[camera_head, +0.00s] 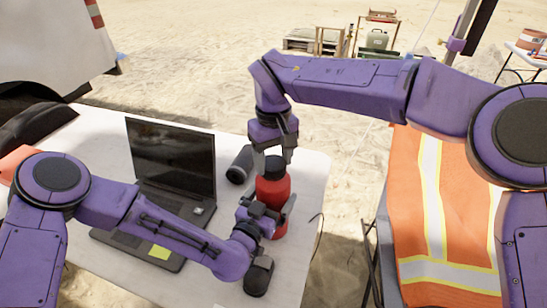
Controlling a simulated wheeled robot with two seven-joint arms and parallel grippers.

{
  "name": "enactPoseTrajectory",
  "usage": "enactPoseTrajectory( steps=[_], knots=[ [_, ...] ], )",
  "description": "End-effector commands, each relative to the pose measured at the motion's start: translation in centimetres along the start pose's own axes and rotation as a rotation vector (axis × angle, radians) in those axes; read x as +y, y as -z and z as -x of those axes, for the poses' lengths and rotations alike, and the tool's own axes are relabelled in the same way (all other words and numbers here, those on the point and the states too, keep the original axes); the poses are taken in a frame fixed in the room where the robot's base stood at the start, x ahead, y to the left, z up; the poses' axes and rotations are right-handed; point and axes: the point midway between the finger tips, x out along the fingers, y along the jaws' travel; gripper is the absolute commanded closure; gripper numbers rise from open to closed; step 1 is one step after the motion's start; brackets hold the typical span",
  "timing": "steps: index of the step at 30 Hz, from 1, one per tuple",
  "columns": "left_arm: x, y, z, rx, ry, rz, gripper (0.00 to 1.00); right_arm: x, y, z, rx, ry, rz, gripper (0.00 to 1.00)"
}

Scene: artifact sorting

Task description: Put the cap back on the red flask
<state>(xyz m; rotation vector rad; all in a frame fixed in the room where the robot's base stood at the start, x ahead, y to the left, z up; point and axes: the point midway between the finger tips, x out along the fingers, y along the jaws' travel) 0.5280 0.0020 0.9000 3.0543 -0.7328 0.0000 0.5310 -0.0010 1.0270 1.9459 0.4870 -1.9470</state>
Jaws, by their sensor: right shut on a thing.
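The red flask (273,190) stands upright near the right edge of the white table. Its black cap (275,167) is at the flask's mouth, below my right gripper (275,153). My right gripper points down and is shut on the cap; I cannot tell whether the cap is seated or just above the neck. My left gripper (267,217) is at the flask's lower body, with fingers near both sides of it. Whether those fingers press on the flask is unclear. The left wrist hides part of the flask's base.
An open laptop (172,160) with a yellow note (159,253) sits left of the flask. A dark grey cylinder (240,165) lies behind the flask. A dark object (258,276) is in front. An orange vest (440,205) lies to the right.

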Motion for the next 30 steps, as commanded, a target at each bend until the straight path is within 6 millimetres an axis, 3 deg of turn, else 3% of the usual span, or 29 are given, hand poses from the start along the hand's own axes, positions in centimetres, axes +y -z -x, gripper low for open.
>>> enactPoseTrajectory(
  steps=[3,4,6,14,24,30],
  knots=[
    [0.0,0.0,0.0,-0.001,-0.001,-0.001,0.88,-0.1,0.0,0.1,0.001,0.002,0.002,0.66],
    [0.0,0.0,0.0,-0.001,-0.001,-0.001,0.88,-0.1,0.0,0.1,0.001,0.002,0.002,0.29],
    [0.0,0.0,0.0,-0.001,-0.001,-0.001,0.88,-0.1,0.0,0.1,0.001,0.002,0.002,0.13],
    [0.0,0.0,0.0,-0.001,0.000,0.000,0.88,0.0,0.0,0.1,0.001,0.001,0.003,0.13],
    [0.0,-0.1,0.0,-0.001,0.000,0.000,0.88,0.0,0.0,4.2,0.002,0.001,0.003,0.13],
    [0.0,0.0,0.0,-0.001,0.000,0.000,0.88,0.0,0.0,4.5,0.000,0.001,0.004,0.13]
  ],
)
